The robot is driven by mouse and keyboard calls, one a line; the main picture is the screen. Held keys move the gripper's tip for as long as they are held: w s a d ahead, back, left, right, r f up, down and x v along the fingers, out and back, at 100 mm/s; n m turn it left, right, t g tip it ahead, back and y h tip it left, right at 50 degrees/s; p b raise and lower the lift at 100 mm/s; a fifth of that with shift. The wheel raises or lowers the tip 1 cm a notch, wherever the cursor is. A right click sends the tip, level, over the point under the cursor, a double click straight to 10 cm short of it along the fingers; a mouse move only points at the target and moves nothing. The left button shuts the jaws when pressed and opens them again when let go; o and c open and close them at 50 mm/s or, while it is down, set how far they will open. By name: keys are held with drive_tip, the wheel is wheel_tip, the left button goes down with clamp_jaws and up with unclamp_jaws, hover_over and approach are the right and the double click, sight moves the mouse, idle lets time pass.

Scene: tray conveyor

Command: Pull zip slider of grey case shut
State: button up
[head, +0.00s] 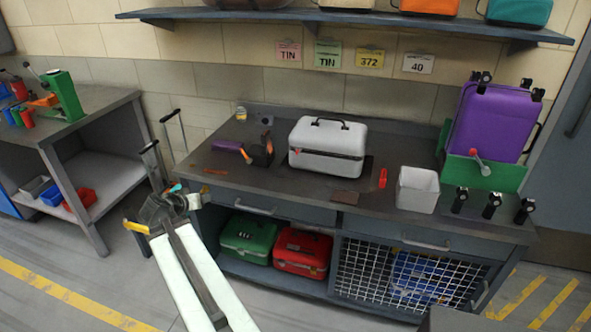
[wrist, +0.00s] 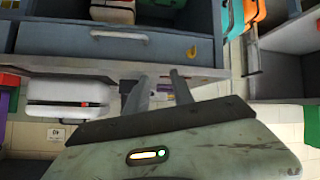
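The grey case (head: 335,136) stands upright on the workbench, its dark handle on top and a dark seam around its side. A small red zip slider (head: 297,151) shows near the case's left front corner. In the wrist view, which is upside down, the case (wrist: 60,91) is at the left, with the red slider (wrist: 95,104) on its seam. My gripper (head: 174,200) is in front of the bench's left end, well apart from the case. In the wrist view its two fingers (wrist: 161,92) are spread with an empty gap between them.
A purple item (head: 227,146) and a dark clamp-like tool (head: 260,153) lie left of the case. A red piece (head: 383,178) and a white bin (head: 417,190) are to its right. Green (head: 245,236) and red (head: 301,252) cases sit on the lower shelf.

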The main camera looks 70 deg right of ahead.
drive_tip(key=s+d+r+m+g+h+b, duration=0.15)
drive_tip(key=s+d+m+h+b, duration=0.3)
drive_tip(key=s+d, duration=1)
drive_tip(key=h+b, duration=0.2)
drive_tip(key=h, duration=0.1)
approach(298, 152)
drive_tip(key=d, duration=0.8)
drive_tip(key=shift+w+d+r, duration=0.2)
drive_tip(key=shift+w+d, duration=0.15)
drive_tip(key=shift+d, duration=0.05)
drive_tip(key=shift+a+t, duration=0.1)
drive_tip(key=shift+t, duration=0.15)
clamp_jaws()
